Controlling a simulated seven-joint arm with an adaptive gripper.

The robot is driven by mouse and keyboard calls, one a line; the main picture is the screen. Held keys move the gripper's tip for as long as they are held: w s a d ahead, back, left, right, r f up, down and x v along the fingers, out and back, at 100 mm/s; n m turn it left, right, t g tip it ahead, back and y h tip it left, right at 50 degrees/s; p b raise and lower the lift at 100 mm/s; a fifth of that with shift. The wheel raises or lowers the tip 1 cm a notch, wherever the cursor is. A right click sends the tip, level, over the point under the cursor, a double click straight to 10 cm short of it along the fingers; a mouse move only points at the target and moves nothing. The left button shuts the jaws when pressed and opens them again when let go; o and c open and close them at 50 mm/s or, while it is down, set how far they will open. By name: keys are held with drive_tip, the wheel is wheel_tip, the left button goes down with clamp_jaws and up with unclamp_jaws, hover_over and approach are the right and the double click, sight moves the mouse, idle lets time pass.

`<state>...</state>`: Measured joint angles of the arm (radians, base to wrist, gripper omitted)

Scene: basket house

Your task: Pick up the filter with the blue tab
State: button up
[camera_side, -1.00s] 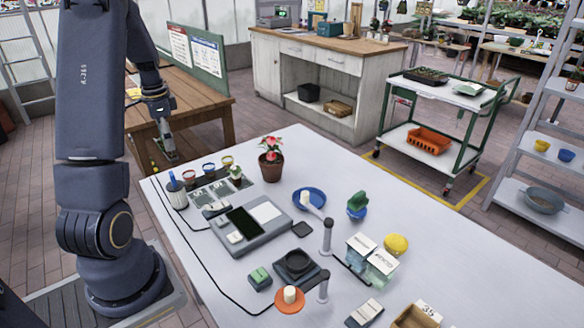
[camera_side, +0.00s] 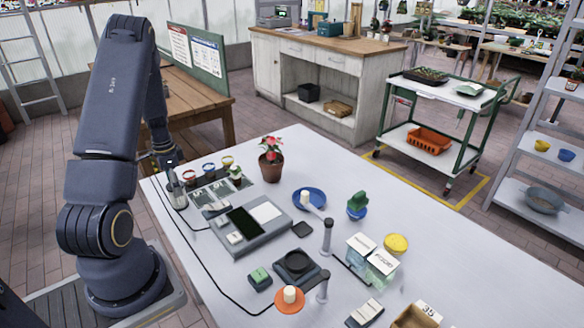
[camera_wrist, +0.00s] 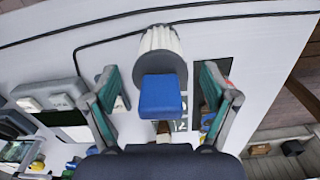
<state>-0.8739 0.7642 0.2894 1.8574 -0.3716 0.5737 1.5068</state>
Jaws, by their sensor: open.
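The filter with the blue tab (camera_wrist: 160,95) is central in the wrist view, with a pale ribbed body and a dark grey collar. In the side view the filter (camera_side: 178,197) stands at the table's left edge, its blue top hidden by my gripper (camera_side: 171,173). In the wrist view my gripper (camera_wrist: 161,80) is open. Its green-padded fingers lie on either side of the tab, with a visible gap on each side. I cannot tell exactly how high they are above the filter.
Small cups (camera_side: 208,171) with coloured rims and a potted red flower (camera_side: 271,158) stand close by on the white table (camera_side: 430,235). A grey device (camera_side: 250,232) with a dark screen lies in front. A black cable (camera_wrist: 100,40) runs past the filter.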

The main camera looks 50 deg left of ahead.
wheel_tip(320, 180, down, 2)
drive_tip(key=shift+c, duration=0.3)
drive_tip(key=c, duration=1.2)
drive_tip(key=shift+r, duration=0.1)
